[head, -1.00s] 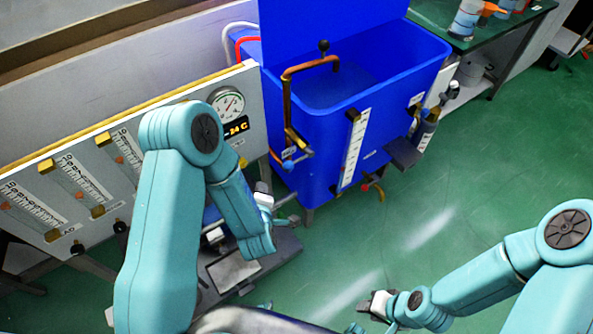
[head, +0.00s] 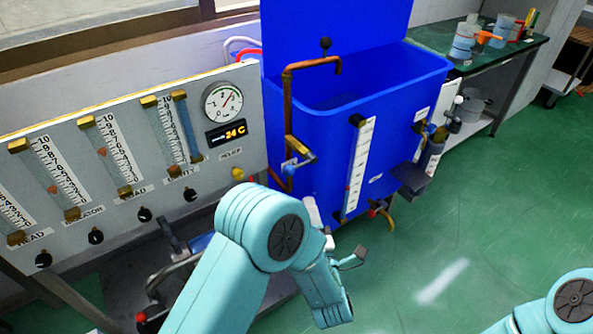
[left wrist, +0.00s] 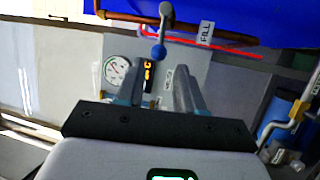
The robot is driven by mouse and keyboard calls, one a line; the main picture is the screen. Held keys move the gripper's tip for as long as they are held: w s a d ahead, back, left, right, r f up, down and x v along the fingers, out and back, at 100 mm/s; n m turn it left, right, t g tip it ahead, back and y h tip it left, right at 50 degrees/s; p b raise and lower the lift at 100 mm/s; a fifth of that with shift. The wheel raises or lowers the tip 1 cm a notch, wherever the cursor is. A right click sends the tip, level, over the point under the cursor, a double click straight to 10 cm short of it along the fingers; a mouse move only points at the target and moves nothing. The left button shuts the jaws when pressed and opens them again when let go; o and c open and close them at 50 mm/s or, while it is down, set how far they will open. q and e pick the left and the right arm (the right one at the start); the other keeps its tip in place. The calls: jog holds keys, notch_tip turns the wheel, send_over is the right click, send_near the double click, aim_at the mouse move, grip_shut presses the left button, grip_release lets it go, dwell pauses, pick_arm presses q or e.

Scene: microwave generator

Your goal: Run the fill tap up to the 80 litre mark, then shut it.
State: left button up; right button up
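The blue tank (head: 400,110) stands at centre in the head view, with a copper fill pipe (head: 289,95) curving over its rim. The fill tap's blue lever (head: 301,163) is low on this pipe; in the left wrist view the lever (left wrist: 158,50) hangs near a FILL label (left wrist: 205,32). A sight tube with a white scale (head: 358,165) is on the tank front; its level is too small to read. My left gripper (head: 345,254) is below the tap. In the left wrist view its fingers (left wrist: 160,88) are apart and empty, below the lever's round end. My right gripper is out of view.
A flowmeter panel (head: 130,190) with a dial (head: 222,102) and a 24 C display (head: 226,133) stands left. A drain tap (head: 378,209) and a dark ledge (head: 411,180) project from the tank. A green bench (head: 500,50) is behind right. Green floor (head: 480,220) is clear at right.

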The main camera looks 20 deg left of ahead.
aim_at(297, 166)
pick_arm(q)
jog(key=x, duration=1.3)
jog(key=shift+w+a, duration=0.2)
jog(key=shift+w, duration=0.1)
jog(key=shift+f, duration=0.1)
grip_shut()
